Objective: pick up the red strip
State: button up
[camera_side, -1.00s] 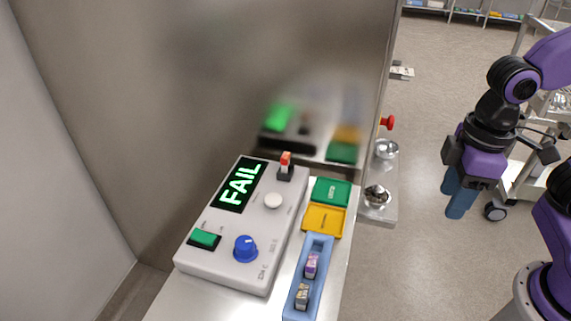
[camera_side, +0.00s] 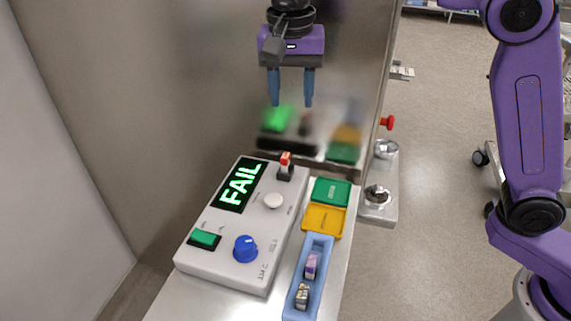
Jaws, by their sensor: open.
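A small red piece (camera_side: 285,157), the likely red strip, stands upright in a dark holder at the back right of a grey test box (camera_side: 225,270). It has a pale patch on it. My gripper (camera_side: 291,104) is open and empty, with two blue fingers pointing down. In the picture it is above the red piece, with a clear gap between them. I cannot tell how far apart they are in depth.
The box has a screen reading FAIL (camera_side: 240,184), a blue knob (camera_side: 245,248), a white button (camera_side: 273,201) and a green switch (camera_side: 205,239). Green (camera_side: 331,191) and yellow (camera_side: 324,218) trays and a blue tray (camera_side: 319,246) with two small pieces lie right. A reflective metal wall (camera_side: 200,90) stands behind.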

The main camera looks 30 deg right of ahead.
jog(key=w+m, duration=0.2)
jog(key=m, duration=0.1)
send_over(286, 155)
jog(key=f, duration=1.1)
jog(key=shift+a, duration=0.25)
jog(key=shift+d+f, duration=0.2)
jog(key=shift+f, duration=2.55)
grip_shut()
